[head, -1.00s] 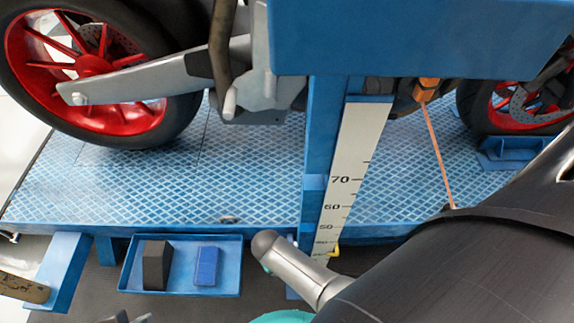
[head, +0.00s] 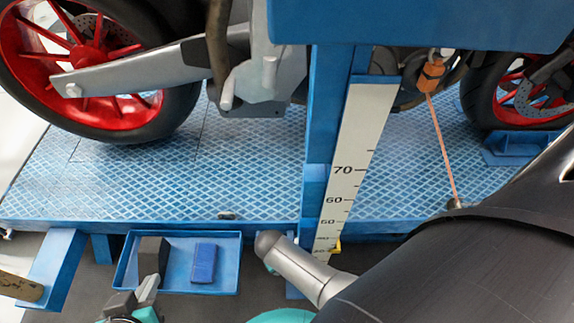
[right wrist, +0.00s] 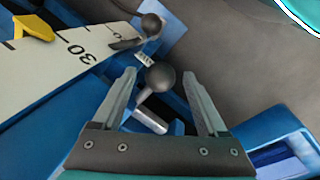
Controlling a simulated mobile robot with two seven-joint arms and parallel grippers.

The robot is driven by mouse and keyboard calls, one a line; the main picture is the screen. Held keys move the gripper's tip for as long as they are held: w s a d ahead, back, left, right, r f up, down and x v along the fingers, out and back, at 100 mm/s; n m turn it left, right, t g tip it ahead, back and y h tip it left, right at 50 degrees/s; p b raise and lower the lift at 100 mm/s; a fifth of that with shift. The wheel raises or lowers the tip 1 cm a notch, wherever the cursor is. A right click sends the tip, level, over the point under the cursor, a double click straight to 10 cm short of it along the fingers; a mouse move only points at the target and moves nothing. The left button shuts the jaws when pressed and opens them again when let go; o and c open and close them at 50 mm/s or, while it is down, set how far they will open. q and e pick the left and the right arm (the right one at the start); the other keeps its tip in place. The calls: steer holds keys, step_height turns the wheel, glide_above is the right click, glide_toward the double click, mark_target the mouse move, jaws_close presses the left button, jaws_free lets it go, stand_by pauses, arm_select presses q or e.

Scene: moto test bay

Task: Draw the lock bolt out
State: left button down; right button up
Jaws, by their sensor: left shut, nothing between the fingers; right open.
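In the right wrist view, a dark ball knob (right wrist: 160,77) on a short pale metal pin (right wrist: 150,119) stands in the blue frame; I take it for the lock bolt. My right gripper (right wrist: 159,73) is open, with one finger on each side of the knob in the picture. I cannot tell whether they touch it. A second dark knob (right wrist: 151,23) on a lever lies farther off, near the scale. In the head view, my left gripper (head: 148,284) is shut and empty at the tray's front edge. The right gripper's fingers are hidden there.
A blue tray (head: 225,287) holds a black block (head: 153,256) and a blue block (head: 204,263). A white scale (head: 350,150) with a yellow pointer (head: 335,248) runs along the blue post (head: 318,140). A motorcycle with red wheels (head: 92,58) stands above the tread-plate deck (head: 240,185).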

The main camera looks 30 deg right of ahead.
jaws_close()
stand_by(0.6)
stand_by(0.8)
